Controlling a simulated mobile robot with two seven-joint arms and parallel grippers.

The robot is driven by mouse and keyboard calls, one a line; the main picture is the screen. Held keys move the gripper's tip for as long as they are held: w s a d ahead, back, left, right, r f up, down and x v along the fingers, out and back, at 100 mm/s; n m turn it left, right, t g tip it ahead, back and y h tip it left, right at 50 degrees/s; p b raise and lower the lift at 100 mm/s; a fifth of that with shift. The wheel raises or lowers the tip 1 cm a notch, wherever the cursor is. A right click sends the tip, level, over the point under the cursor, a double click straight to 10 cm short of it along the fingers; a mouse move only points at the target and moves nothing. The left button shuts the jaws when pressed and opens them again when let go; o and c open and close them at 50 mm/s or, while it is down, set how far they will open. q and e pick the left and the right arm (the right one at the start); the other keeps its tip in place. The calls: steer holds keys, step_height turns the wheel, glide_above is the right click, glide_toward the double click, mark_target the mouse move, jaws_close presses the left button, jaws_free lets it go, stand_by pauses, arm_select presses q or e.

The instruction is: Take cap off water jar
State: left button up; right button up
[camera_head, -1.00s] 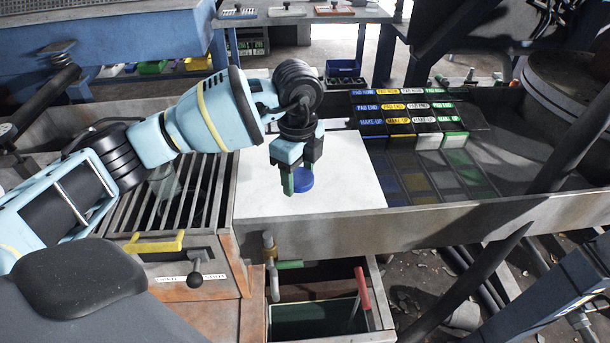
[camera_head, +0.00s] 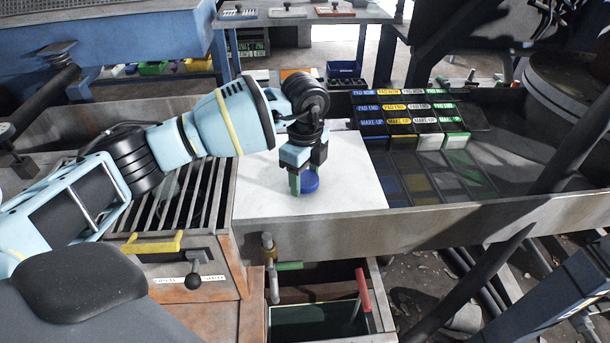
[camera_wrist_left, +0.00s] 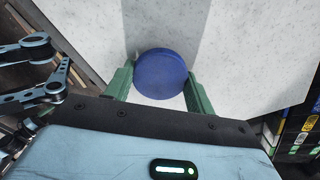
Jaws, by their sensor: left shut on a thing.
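My left gripper (camera_head: 303,180) points down over a white board. Its green fingers are shut on a round blue cap (camera_head: 310,182). In the left wrist view, the cap (camera_wrist_left: 161,73) is a flat blue disc with one finger on each side. The cap is at or just above the board; I cannot tell whether it touches. No jar body shows under the cap. A clear, glass-like shape (camera_head: 172,192), possibly the water jar, shows faintly at the slatted grate, partly behind my left arm. My right gripper is not in view.
The white board (camera_head: 355,185) is mostly clear. The slatted metal grate (camera_head: 215,185) lies left of it. Labelled coloured bins (camera_head: 415,120) stand at the right. A metal rail (camera_head: 420,222) runs along the front. An open drawer (camera_head: 315,320) is below.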

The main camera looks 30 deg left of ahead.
mark_target(305, 178)
arm_select(q)
steer(key=o, duration=1.1)
steer(key=shift+f, duration=0.1)
step_height(305, 178, up, 12)
steer(key=shift+r+p, duration=0.15)
steer(key=shift+p, duration=0.5)
